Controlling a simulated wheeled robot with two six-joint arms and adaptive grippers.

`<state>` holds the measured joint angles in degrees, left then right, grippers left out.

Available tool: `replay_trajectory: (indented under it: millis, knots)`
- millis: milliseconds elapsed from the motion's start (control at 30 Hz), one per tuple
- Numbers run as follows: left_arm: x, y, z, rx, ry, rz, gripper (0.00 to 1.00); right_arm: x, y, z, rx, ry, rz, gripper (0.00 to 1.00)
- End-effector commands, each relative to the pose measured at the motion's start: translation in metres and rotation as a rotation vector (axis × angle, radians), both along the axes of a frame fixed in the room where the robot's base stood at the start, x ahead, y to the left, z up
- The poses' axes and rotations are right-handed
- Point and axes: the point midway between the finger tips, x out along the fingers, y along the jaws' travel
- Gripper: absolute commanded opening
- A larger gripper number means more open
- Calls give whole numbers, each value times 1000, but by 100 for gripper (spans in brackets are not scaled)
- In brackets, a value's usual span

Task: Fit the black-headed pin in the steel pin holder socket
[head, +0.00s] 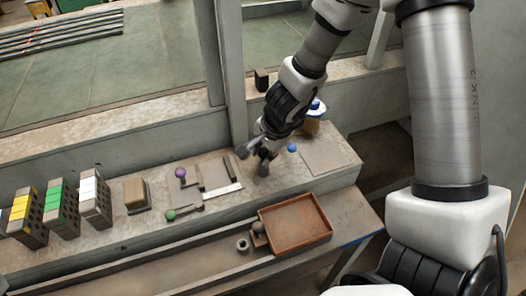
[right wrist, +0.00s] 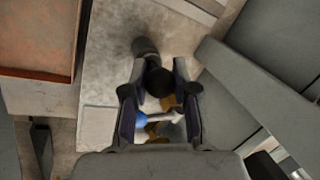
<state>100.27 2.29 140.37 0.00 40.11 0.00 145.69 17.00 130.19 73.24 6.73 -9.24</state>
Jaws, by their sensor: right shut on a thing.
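My right gripper (head: 257,148) reaches down over the stone ledge and is shut. In the right wrist view its fingertips (right wrist: 155,84) close around the round black head of the pin (right wrist: 158,82). A dark grey cylinder (right wrist: 145,47) shows just beyond the head, and a short dark upright piece (head: 264,164) shows under the gripper in the head view. I cannot tell whether this is the pin's shank or a holder, nor whether it touches the ledge. The steel holder's socket cannot be made out for certain. My left gripper is not in view.
Purple (head: 180,172), green (head: 170,215) and blue (head: 292,148) balls lie on the ledge. An orange-brown tray (head: 296,223) and a small hollow grey cylinder (head: 243,245) are in front. A blue-topped jar (head: 315,106) stands behind. Colour-striped hollow bricks (head: 62,208) stand left.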

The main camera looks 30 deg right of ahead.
Motion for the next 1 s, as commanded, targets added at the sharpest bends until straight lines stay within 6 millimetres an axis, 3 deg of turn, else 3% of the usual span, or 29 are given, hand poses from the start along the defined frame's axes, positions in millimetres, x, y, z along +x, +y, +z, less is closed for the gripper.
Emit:
replay_trajectory:
  millis: [333, 367, 400, 433, 767, 1000]
  knots:
    - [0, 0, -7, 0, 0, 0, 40, 0, 0, -7, 0, 0, 0, 0]
    - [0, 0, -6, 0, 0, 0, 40, 0, 0, -6, 0, 0, 0, 34]
    - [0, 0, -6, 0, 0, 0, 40, 0, 0, -6, 0, 0, 0, 49]
    - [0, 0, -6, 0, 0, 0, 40, 0, 0, -6, 0, 0, 0, 57]
    - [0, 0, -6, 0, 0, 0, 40, 0, 0, -6, 0, 0, 0, 57]
    - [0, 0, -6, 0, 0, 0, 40, -3, -2, 7, -2, -4, -4, 57]
